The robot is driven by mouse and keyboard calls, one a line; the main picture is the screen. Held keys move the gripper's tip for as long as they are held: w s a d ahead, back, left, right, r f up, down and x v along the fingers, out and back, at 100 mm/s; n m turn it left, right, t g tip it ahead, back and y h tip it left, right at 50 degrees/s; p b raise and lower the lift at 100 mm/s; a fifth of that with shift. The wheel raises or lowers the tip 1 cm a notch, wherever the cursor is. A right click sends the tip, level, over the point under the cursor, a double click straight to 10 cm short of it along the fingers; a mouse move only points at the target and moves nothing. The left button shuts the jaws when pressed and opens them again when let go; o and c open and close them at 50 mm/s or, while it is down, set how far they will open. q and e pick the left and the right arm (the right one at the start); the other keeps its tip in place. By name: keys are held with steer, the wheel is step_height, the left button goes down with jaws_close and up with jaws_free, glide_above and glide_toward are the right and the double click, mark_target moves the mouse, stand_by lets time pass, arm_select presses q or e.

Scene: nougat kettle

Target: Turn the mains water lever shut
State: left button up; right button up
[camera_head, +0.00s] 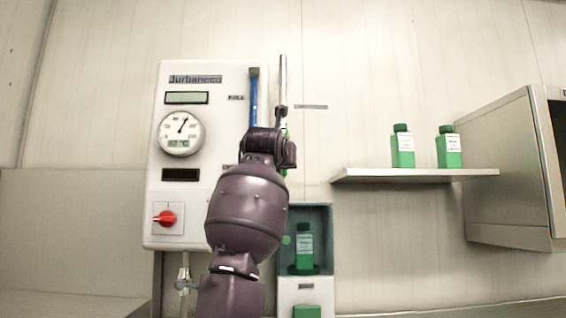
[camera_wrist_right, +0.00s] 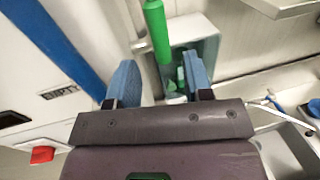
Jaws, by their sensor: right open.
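No lever is clearly marked as the mains water one. A small grey fitting (camera_head: 181,286) sits on a pipe below the white panel (camera_head: 205,215); I cannot tell whether it is the lever. My right arm rises in front of the panel's right edge in the head view and hides part of it. My right gripper (camera_wrist_right: 159,62) is open, with its two blue fingers apart. A green rod (camera_wrist_right: 157,30) shows beyond the fingertips; I cannot tell whether it lies between them. My left gripper is not in view.
The panel carries a gauge (camera_head: 180,133), a red knob (camera_head: 165,218) and a blue strip (camera_head: 253,98). A green bottle (camera_head: 304,250) stands in a niche low at right. A shelf (camera_head: 415,175) holds two green bottles. A grey cabinet (camera_head: 505,170) juts out at far right.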

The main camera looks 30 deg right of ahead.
steer(key=shift+p+x, duration=0.85)
steer(key=shift+x, duration=2.25)
steer(key=shift+s, duration=0.1)
steer(key=shift+c, duration=0.4)
jaws_close()
